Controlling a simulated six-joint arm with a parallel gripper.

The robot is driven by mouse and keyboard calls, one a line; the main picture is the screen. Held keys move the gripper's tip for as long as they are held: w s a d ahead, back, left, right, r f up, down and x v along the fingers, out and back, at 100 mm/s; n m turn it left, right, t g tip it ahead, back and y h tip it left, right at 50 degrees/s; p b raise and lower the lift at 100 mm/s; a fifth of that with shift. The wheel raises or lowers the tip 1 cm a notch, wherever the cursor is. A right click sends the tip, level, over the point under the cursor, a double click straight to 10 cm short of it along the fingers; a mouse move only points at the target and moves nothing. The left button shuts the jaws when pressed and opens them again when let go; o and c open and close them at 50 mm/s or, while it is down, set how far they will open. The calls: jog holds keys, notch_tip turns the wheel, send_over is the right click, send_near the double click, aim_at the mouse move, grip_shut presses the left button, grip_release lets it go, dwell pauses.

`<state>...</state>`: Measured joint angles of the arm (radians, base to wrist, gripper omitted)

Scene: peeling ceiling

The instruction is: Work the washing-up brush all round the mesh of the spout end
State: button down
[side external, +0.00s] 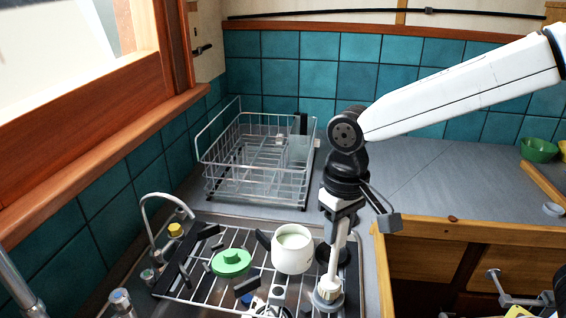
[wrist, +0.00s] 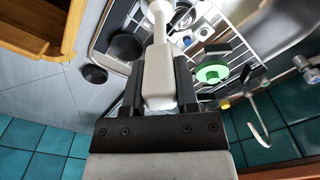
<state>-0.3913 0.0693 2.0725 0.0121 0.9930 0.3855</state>
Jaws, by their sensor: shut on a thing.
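The washing-up brush (side external: 338,255) has a pale handle and hangs head down in my gripper (side external: 345,208). Its round grey head is low, at the right end of the wire sink rack; I cannot tell whether it touches. In the wrist view my gripper (wrist: 160,82) is shut on the thick pale handle of the brush (wrist: 159,65), and the head is cut off by the top edge. The curved metal tap stands at the left of the sink, its spout end (side external: 190,212) pointing down. The spout end also shows in the wrist view (wrist: 265,142). Brush and spout are well apart; the mesh is hidden.
A white pot (side external: 292,255) and a green lid (side external: 231,263) stand on the sink rack (side external: 205,292) between brush and tap. A yellow-topped item (side external: 176,230) is near the spout. A wire dish drainer (side external: 255,180) stands behind. The grey worktop (side external: 440,180) at right is mostly clear.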

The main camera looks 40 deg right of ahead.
jog(key=shift+f, duration=0.3)
dwell(0.5)
jog(key=shift+s+d, duration=0.15)
jog(key=shift+d, duration=0.1)
dwell(0.3)
jog(key=shift+w+d, duration=0.2)
jog(key=shift+d, duration=0.05)
dwell(0.6)
